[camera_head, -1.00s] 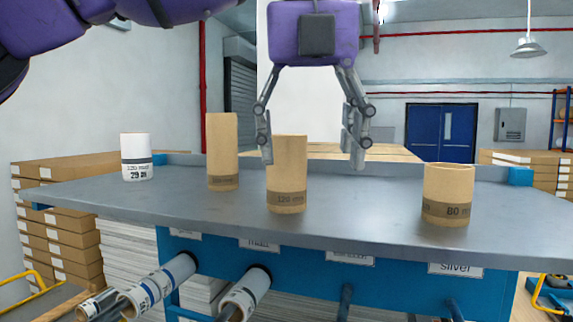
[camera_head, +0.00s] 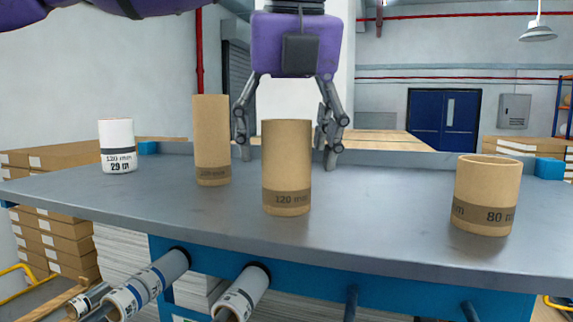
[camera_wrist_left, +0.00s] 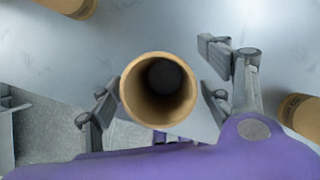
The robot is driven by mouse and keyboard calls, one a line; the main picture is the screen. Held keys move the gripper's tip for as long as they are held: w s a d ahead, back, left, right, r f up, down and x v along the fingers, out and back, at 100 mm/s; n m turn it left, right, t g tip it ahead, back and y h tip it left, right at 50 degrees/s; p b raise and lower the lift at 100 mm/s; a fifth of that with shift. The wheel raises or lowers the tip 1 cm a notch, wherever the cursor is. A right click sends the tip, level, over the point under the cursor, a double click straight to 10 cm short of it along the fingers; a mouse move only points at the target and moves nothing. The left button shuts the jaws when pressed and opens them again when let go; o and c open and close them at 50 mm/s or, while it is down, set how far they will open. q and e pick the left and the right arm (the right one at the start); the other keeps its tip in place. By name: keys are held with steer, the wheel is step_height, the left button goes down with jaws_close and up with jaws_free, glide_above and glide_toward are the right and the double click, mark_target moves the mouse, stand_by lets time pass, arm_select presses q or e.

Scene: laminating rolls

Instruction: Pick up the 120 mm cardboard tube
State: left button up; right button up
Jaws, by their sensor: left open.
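The 120 mm cardboard tube (camera_head: 287,160) is a brown cylinder with a darker printed band, standing upright near the table's middle. My left gripper (camera_head: 286,158) is open and points down. In the head view its fingers show to the left and right of the tube's upper part, with gaps on both sides. In the left wrist view I look into the tube's round open end (camera_wrist_left: 158,90), which lies between the spread fingers (camera_wrist_left: 160,88). No contact shows, and the tube stands on the table. My right gripper is not in view.
On the grey table (camera_head: 370,215) stand a taller brown tube (camera_head: 212,140) to the left, a wide 80 mm tube (camera_head: 487,195) to the right, and a white labelled roll (camera_head: 117,145) at far left. Rolls (camera_head: 150,285) stick out below the front edge.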

arm_select(q)
steer(key=shift+s, duration=0.15)
steer(key=shift+c, duration=0.5)
steer(key=c, duration=1.1)
steer(key=shift+c, duration=0.3)
steer(key=shift+r, duration=0.15)
